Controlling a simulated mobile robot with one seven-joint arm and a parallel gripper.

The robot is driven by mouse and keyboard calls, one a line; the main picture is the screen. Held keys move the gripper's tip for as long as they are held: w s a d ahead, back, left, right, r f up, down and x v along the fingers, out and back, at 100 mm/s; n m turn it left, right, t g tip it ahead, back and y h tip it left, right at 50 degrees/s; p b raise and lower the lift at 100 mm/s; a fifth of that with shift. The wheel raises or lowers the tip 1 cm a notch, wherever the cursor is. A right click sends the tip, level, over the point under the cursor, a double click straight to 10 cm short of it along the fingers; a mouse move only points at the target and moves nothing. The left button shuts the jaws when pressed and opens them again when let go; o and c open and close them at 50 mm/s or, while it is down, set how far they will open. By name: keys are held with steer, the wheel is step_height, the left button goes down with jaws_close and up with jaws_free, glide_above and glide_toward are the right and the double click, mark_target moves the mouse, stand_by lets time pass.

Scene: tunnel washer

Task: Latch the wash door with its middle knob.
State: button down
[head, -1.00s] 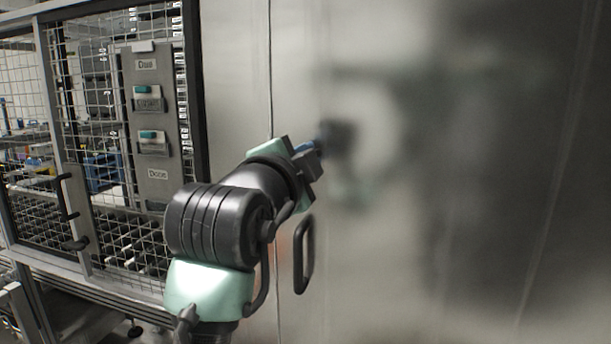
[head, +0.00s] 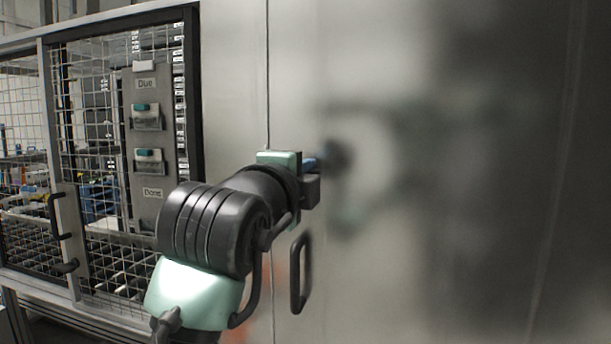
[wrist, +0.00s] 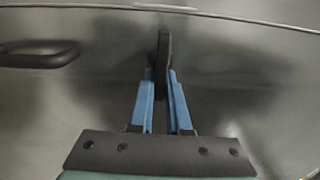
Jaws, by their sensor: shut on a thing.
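The wash door (head: 450,230) is a large brushed steel panel filling the right of the head view, with a vertical seam (head: 268,80) at its left. The dark middle knob (wrist: 164,55) shows in the wrist view as a narrow bar between the blue fingers, its long side pointing toward the seam. My gripper (wrist: 162,95) is shut on it. In the head view my gripper (head: 311,163) is at the door face, just right of the seam, and largely hides the knob. The dark blurred shape right of it looks like a reflection.
A black pull handle (head: 300,272) is fixed to the steel below my gripper and also shows in the wrist view (wrist: 38,54). At left stands a wire-mesh cabinet (head: 100,200) with a grey label panel (head: 148,215). The door face to the right is clear.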

steer(key=c, duration=0.9)
jaws_free()
steer(key=b+v, duration=0.4)
steer(key=v, duration=0.9)
